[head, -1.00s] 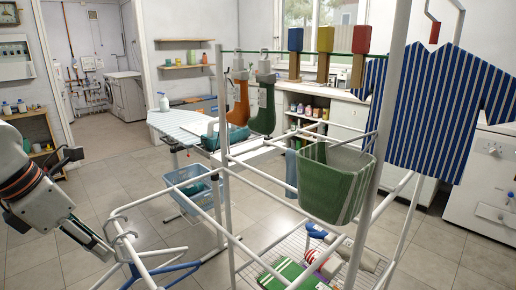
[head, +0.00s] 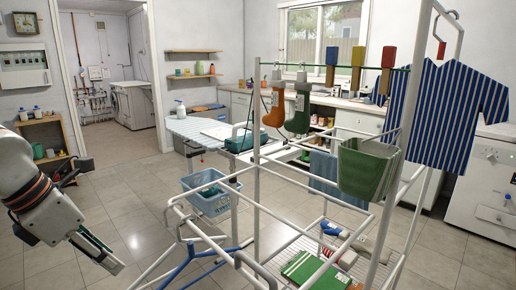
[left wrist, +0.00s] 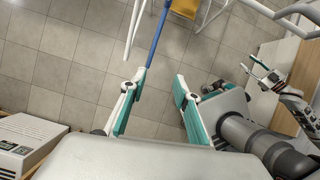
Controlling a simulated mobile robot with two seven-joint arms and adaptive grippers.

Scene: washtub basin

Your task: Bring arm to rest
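My left gripper (head: 110,262) hangs low at the left of the head view, pointing down toward the floor beside the drying rack. In the left wrist view it (left wrist: 158,88) is open, with teal-lined fingers apart and nothing between them. Another teal-tipped gripper, my right one (left wrist: 254,68), shows small at the right of the left wrist view. Its fingers look apart and empty. It does not show in the head view. The white drying rack (head: 257,150) stands in front of me, to the right of my left arm.
A green striped cloth (head: 362,172) and a blue-striped shirt (head: 440,118) hang at the right. A blue basket (head: 208,198) and an ironing board (head: 190,130) stand behind the rack. A wooden shelf (head: 42,133) is at the left. Tiled floor is open between them.

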